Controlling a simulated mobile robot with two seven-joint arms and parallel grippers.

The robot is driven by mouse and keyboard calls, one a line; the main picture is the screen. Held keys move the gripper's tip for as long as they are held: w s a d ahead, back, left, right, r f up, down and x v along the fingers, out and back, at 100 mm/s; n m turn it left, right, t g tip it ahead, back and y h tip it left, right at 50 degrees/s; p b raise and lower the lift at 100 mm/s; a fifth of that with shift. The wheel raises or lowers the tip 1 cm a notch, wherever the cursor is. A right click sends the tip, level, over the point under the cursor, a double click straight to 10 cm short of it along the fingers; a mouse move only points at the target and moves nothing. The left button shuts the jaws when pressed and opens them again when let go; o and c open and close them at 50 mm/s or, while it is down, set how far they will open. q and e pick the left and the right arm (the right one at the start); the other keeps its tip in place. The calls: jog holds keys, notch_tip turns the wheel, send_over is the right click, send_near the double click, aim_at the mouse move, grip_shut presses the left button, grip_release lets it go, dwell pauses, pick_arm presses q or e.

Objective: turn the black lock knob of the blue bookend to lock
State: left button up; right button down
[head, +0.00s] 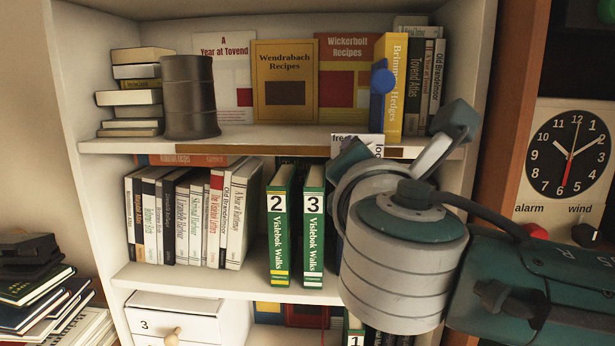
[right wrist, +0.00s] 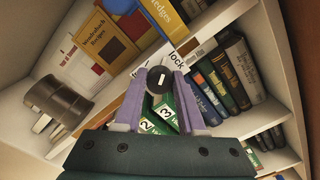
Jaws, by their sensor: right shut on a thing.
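The blue bookend (head: 383,80) stands on the upper shelf against the yellow upright book. It also shows at the top of the right wrist view (right wrist: 120,5). The black lock knob (right wrist: 160,79) has a short white mark and sits between the fingertips of my right gripper (right wrist: 163,86). The gripper is shut on it. A white label below the bookend reads "free" and "lock" (head: 357,139); "lock" shows beside the knob in the right wrist view. My left gripper is not in view.
Books and a dark ribbed can (head: 190,97) fill the upper shelf. Green volumes 2 (head: 279,225) and 3 (head: 313,226) stand on the shelf below, close to my right wrist. A clock panel (head: 567,153) is at the right. A drawer unit (head: 178,318) is at the lower left.

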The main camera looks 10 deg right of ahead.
jog(key=shift+d+f+m+b, duration=0.1)
jog(key=shift+m+b, duration=2.55)
jog(key=shift+m, duration=0.75)
jog(key=c, duration=0.5)
grip_release()
